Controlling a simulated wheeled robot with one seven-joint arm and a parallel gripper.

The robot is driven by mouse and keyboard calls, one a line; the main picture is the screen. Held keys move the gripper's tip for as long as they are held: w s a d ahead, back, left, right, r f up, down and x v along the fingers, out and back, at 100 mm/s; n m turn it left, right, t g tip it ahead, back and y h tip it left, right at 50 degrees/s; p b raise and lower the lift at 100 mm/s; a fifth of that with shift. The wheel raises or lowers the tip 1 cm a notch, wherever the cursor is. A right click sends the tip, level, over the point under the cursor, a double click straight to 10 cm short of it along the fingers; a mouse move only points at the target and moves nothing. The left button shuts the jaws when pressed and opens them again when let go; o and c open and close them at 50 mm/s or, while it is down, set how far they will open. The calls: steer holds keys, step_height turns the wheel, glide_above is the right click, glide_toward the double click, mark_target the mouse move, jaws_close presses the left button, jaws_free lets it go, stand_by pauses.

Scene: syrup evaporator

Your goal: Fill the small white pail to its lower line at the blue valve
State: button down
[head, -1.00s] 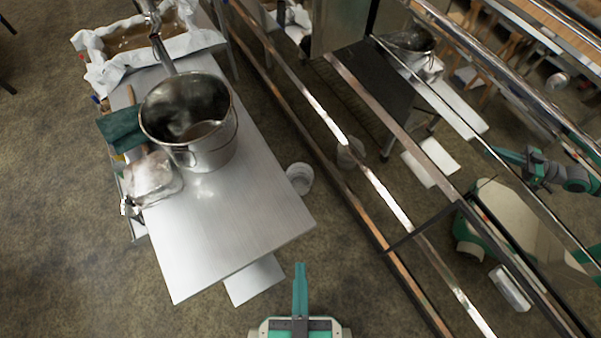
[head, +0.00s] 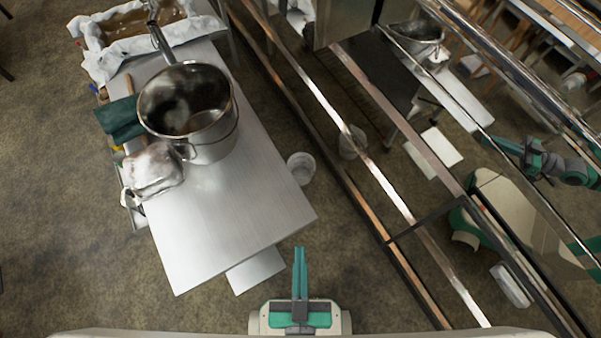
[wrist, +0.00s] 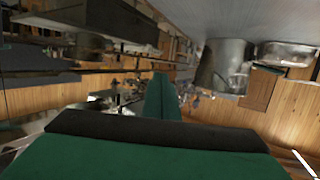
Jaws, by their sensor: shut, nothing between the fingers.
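A small white pail (head: 301,168) stands on the floor just right of the steel table in the head view. Its lines and contents are too small to make out. My gripper (head: 299,254) is at the bottom middle of the head view, its green fingers together and empty. It is clearly apart from the pail, which lies farther up the picture. The shut fingers also show in the wrist view (wrist: 161,92). I cannot make out a blue valve in either view.
A steel table (head: 225,205) bears a large steel pot (head: 210,148), a crumpled whitish bundle (head: 152,168) and a dark green cloth (head: 120,118). A paper-lined tray (head: 95,62) is behind. Bare floor lies left.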

steer(key=c, duration=2.5)
jaws_free()
steer(key=o, duration=0.9)
steer(key=shift+w, duration=0.1)
steer(key=shift+c, duration=0.2)
steer(key=w+a+f+n, duration=0.1)
steer(key=w+a+n, duration=0.15)
steer(key=w, duration=0.65)
steer(key=w+a+f+n, duration=0.15)
steer(key=w+n, duration=0.25)
steer(key=w, duration=0.6)
steer(key=w+a+n, duration=0.3)
steer(key=w, duration=0.6)
steer(key=w+a+r+n+t+h, duration=0.2)
steer(key=w+r+n+h, duration=0.35)
steer(key=w+r, duration=1.65)
steer(key=x, duration=1)
steer(key=shift+w+f+y, duration=0.35)
steer(key=shift+w+y, duration=0.05)
steer(key=shift+y, duration=0.05)
steer(key=shift+d, duration=0.15)
jaws_close()
